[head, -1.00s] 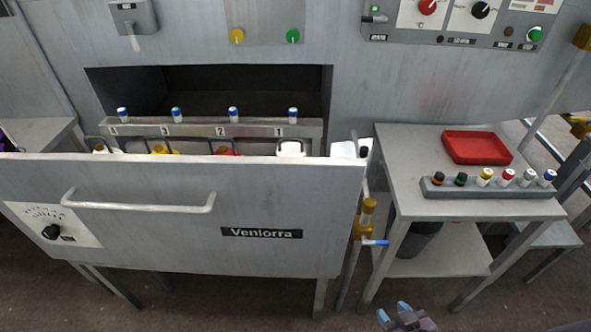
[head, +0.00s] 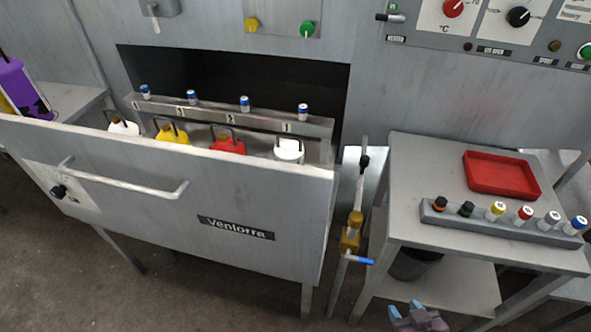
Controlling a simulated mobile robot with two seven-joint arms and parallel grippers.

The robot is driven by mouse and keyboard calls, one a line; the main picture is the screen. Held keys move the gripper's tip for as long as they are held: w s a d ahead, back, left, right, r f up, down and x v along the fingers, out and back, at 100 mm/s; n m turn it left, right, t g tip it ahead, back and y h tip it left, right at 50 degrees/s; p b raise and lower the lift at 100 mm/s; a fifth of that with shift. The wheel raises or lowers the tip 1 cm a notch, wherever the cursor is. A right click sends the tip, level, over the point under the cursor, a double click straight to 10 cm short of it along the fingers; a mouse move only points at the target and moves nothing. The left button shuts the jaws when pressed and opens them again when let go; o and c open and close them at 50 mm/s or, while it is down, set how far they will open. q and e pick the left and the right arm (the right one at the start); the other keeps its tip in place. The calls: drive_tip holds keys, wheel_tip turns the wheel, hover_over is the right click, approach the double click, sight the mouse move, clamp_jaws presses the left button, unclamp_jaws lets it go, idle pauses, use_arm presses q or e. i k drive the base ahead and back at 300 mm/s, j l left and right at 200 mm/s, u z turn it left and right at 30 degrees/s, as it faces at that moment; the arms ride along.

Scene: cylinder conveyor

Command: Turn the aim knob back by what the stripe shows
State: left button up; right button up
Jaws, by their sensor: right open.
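A black knob (head: 59,192) sits on a pale scale plate at the left of the grey drawer front (head: 250,205). Its pointer and markings are too small to read. Another black knob (head: 518,17) is on the upper right panel, beside a red knob (head: 453,8). I cannot tell from labels which one is the aim knob, and I cannot make out a stripe. My left gripper is out of view.
Several handled containers, one of them red (head: 228,146), stand behind the drawer front. A side table (head: 420,165) holds a red tray (head: 500,188) and a grey rack (head: 478,226) of small vials. A brass valve with a blue handle (head: 359,260) stands between drawer and table.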

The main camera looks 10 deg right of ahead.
sight(59, 193)
drive_tip(key=k+l+u, duration=0.1)
drive_tip(key=l+u, duration=0.15)
drive_tip(key=l, duration=0.65)
drive_tip(key=j, duration=0.6)
drive_tip(key=i+j, duration=0.15)
drive_tip(key=j, duration=1.05)
drive_tip(key=i+j+u, duration=0.1)
drive_tip(key=j, duration=0.5)
drive_tip(key=i+j, duration=0.1)
drive_tip(key=j, duration=0.5)
drive_tip(key=i+j, duration=0.1)
drive_tip(key=j, duration=0.5)
drive_tip(key=i+j, duration=0.1)
drive_tip(key=j, duration=0.5)
